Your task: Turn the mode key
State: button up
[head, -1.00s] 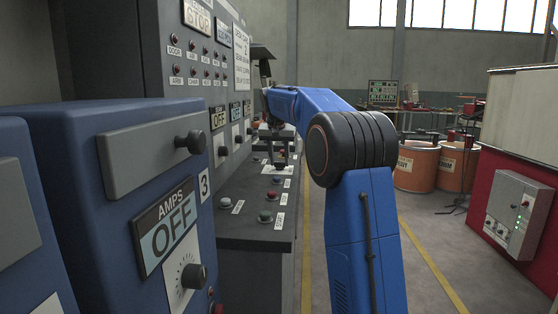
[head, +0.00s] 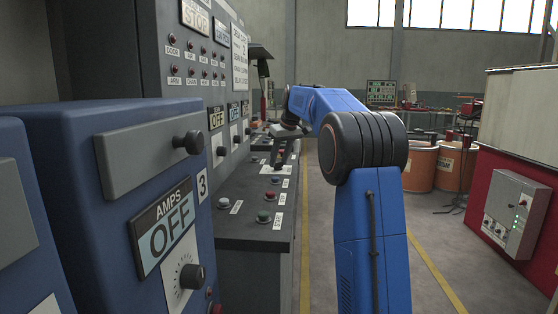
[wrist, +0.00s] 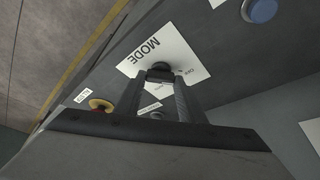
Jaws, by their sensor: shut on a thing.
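The mode key (wrist: 160,72) is a dark round knob on a white card (wrist: 183,47) marked MODE, on the grey console desk. In the wrist view my gripper (wrist: 163,79) has one finger on each side of the knob and is shut on it. The fingers cover part of the card's lettering.
Nearer on the desk are a red button (head: 270,196) and a green button (head: 264,216).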

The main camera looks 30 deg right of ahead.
jog(key=shift+n, duration=0.4)
jog(key=o, duration=1)
jog(key=shift+o, duration=0.2)
jog(key=v, duration=1.7)
jog(key=shift+d+r, duration=0.2)
jog(key=shift+d, duration=0.1)
